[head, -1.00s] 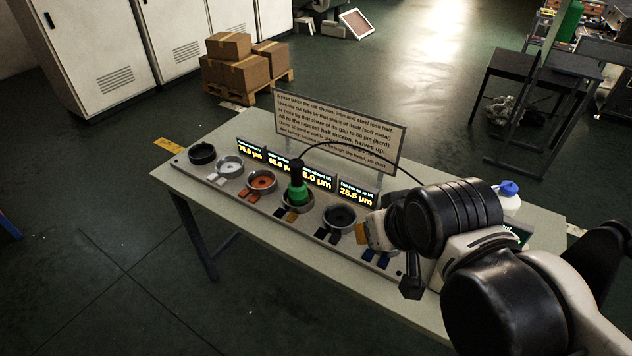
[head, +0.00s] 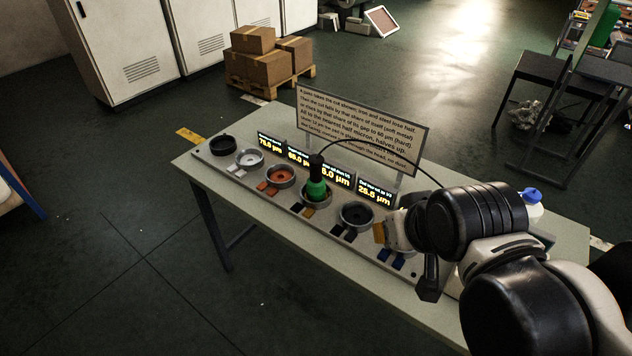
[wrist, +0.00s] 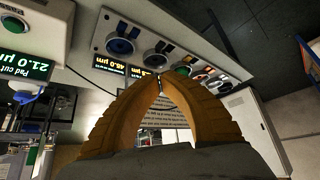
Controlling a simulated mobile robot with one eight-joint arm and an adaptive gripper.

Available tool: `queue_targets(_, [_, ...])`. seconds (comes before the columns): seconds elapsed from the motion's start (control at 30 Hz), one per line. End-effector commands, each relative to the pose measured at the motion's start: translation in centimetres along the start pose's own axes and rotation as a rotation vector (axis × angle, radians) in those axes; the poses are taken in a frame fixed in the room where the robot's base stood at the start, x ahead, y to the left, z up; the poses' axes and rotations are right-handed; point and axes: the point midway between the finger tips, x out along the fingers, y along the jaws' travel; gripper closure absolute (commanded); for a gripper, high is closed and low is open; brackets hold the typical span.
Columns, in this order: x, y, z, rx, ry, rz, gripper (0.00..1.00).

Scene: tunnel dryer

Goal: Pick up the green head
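The green head (head: 317,189) is a green rounded piece with a black upper part and a black cable. It stands upright in a ring-shaped holder in the row on the grey panel. It also shows, small, in the wrist view (wrist: 183,70). My gripper (head: 379,233) is to the right of the green head, past a dark cup, and is apart from it. In the wrist view its two orange fingers (wrist: 159,79) arch together with their tips meeting and nothing visible between them. In the head view my wrist hides most of the gripper.
Several round cups, including a black cup (head: 222,145), an orange cup (head: 280,176) and a dark cup (head: 356,215), line the panel. Lit displays and a sign board (head: 362,128) stand behind. The cable arches over toward my arm. The table's front left strip is clear.

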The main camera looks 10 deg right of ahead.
Motion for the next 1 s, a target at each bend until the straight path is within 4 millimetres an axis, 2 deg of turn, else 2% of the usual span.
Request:
queue_targets(0.1, [0.0, 0.0, 0.0, 0.0, 0.0, 0.0, 1.0])
queue_targets(0.23, [0.3, -0.2, -0.3, 0.03, 0.004, -0.008, 0.6])
queue_targets(0.3, [1.0, -0.5, -1.1, 0.107, 0.013, -0.027, 0.41])
queue_targets(0.37, [2.0, -1.1, -2.1, 0.22, 0.023, -0.056, 0.41])
queue_targets(0.47, [4.6, -2.3, -4.6, 0.497, 0.039, -0.131, 0.41])
queue_targets(0.7, [12.3, -4.6, -10.4, 1.286, 0.009, -0.362, 0.41])
queue_targets(0.83, [16.8, -5.0, -12.6, 1.712, -0.059, -0.496, 0.41])
queue_targets(1.0, [22.2, -4.8, -14.0, 2.232, -0.207, -0.67, 0.41])
